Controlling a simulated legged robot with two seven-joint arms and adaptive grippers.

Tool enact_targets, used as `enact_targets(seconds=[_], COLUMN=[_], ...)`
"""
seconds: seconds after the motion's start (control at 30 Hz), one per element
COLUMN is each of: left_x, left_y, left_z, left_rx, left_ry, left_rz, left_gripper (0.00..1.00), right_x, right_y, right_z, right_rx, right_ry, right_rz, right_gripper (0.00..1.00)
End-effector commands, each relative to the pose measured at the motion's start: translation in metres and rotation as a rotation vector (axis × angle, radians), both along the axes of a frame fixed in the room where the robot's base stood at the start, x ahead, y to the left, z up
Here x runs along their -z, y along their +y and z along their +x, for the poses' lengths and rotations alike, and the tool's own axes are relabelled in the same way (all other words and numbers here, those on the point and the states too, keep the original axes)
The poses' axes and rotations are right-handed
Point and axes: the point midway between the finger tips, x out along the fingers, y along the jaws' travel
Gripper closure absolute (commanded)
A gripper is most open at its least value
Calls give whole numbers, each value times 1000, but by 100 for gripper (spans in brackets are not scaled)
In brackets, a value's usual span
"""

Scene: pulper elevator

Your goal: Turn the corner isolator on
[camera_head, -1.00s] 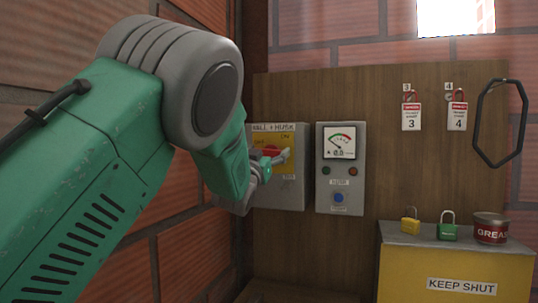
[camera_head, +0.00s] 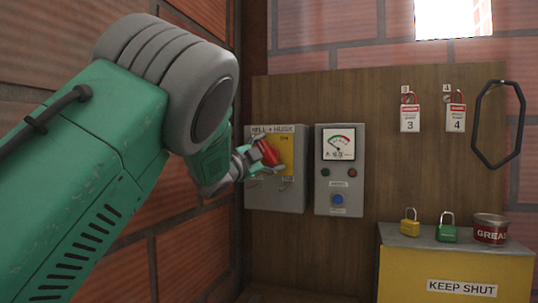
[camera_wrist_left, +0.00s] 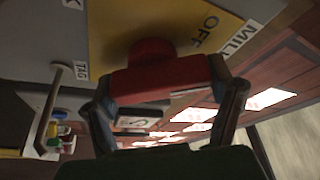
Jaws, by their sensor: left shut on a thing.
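The corner isolator (camera_head: 291,190) is a grey box on the wooden board, left of the meter box, with a yellow plate (camera_head: 287,150) and a red handle (camera_head: 268,152). My left gripper (camera_head: 257,156) is at the handle, its fingers on either side of it. In the left wrist view the red handle (camera_wrist_left: 155,82) sits between the two fingers (camera_wrist_left: 165,100), which are shut on it. The yellow plate (camera_wrist_left: 120,30) there shows the word OFF. The handle looks tilted in the head view. My right gripper is not in view.
The grey meter box (camera_head: 340,190) with a dial and blue button stands just right of the isolator. A yellow box (camera_head: 455,265) carries padlocks and a tin. Brick wall is close on the left.

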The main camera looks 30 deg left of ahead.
Motion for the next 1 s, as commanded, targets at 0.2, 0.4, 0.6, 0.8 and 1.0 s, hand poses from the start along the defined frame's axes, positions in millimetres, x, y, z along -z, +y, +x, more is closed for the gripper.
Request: enact_targets(seconds=[0.2,0.4,0.6,0.8,1.0], left_x=[2,4,5,6,7], left_y=[-2,-3,-4,-4,-4], left_z=[1,1,2,2,2], left_rx=[1,1,3,2,2], left_ry=[54,93,123,142,150], left_rz=[200,360,481,555,589], left_gripper=[53,53,53,53,53], right_x=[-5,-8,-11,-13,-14], right_y=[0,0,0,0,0], right_z=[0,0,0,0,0], right_rx=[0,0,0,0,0], right_ry=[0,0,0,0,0], right_rz=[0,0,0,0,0], right_gripper=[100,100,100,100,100])
